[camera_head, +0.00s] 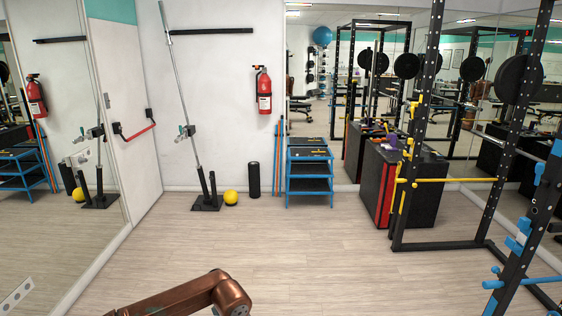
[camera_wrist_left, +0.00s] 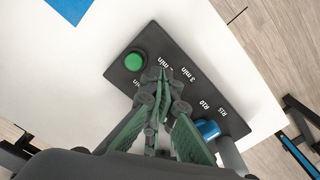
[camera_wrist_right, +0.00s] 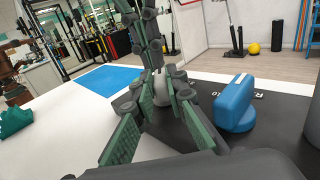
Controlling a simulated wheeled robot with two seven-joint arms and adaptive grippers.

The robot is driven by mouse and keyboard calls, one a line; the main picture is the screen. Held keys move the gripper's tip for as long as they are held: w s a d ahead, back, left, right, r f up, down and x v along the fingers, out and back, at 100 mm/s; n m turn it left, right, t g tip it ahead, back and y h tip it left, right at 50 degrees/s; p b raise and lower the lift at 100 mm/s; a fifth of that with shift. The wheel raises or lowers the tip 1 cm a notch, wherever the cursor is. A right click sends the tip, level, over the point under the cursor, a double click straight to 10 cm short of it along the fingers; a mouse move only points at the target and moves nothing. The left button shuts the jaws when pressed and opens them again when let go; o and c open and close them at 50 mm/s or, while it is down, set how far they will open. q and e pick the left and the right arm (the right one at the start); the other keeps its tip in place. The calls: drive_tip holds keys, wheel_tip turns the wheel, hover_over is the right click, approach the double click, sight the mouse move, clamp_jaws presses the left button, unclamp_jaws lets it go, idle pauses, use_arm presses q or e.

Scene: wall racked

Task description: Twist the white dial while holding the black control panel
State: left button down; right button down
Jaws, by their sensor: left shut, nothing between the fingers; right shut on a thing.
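The head view shows neither panel nor grippers.
A blue mat (camera_wrist_right: 103,80) shows beyond. In the head view, the wooden floor (camera_head: 290,230) is open, with a power rack (camera_head: 407,190) at right and a mirror at left.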

use_arm(q)
drive_tip(key=shift+s+d, duration=0.1)
drive_tip(key=shift+d, duration=0.05)
drive_tip(key=shift+w+d, duration=0.2)
drive_tip(key=shift+w+d, duration=0.4)
drive_tip(key=shift+d, duration=0.1)
drive_tip(key=shift+w+d, duration=0.1)
drive_tip(key=shift+d, duration=0.1)
drive_tip(key=shift+w+d, duration=0.1)
drive_tip(key=shift+d, duration=0.25)
drive_tip(key=shift+d, duration=0.25)
